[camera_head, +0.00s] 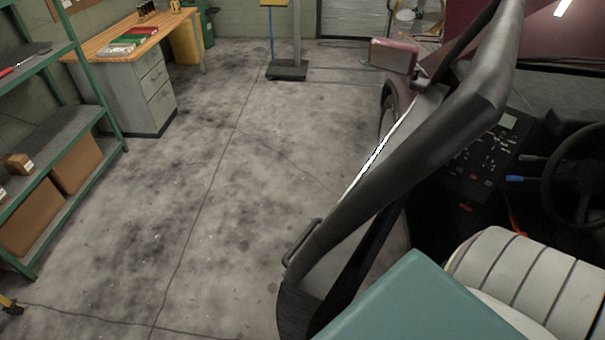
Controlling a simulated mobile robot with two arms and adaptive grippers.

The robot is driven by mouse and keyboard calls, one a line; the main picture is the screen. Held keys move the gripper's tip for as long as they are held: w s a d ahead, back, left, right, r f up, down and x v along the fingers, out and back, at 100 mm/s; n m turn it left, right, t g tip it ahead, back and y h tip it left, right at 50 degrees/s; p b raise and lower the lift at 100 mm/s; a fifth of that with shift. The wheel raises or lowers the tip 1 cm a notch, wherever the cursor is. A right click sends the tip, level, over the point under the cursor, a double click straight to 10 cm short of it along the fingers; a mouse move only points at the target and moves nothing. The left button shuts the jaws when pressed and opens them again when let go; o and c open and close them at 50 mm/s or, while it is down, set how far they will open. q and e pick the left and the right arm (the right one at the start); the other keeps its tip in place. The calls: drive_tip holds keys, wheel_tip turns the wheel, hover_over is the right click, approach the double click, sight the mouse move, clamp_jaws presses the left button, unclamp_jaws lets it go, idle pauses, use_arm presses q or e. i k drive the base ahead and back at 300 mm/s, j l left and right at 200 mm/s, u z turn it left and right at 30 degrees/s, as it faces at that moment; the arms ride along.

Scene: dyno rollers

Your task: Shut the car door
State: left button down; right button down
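The car door (415,145) is in the middle right of the head view, seen from above and from the cabin side. Its dark frame runs from the top right down to the lower middle, with a bright strip along its outer edge. A thin dark loop, perhaps a handle (301,243), sticks out at its lower left. A red side mirror (394,56) shows near its far end. I cannot tell how wide the door stands open. Its lower part is hidden. Neither of my grippers shows in this view.
The car's cream seat (535,280), steering wheel (577,178) and dark console (492,145) are at right. A teal block covers the bottom centre. The floor (220,190) left of the door is clear. Green shelves (75,115) and a desk (150,95) stand further left.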

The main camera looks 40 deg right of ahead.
sight(324, 277)
drive_tip(key=z, duration=0.4)
drive_tip(key=j+z, duration=0.15)
drive_tip(key=z, duration=0.25)
drive_tip(key=i+z, duration=0.1)
drive_tip(key=z, duration=0.3)
drive_tip(key=j+z, duration=0.15)
drive_tip(key=z, duration=0.3)
drive_tip(key=j+z, duration=0.1)
drive_tip(key=z, duration=0.3)
drive_tip(key=j, duration=0.8)
drive_tip(key=k+j+z, duration=0.1)
drive_tip(key=j, duration=0.75)
drive_tip(key=k, duration=0.05)
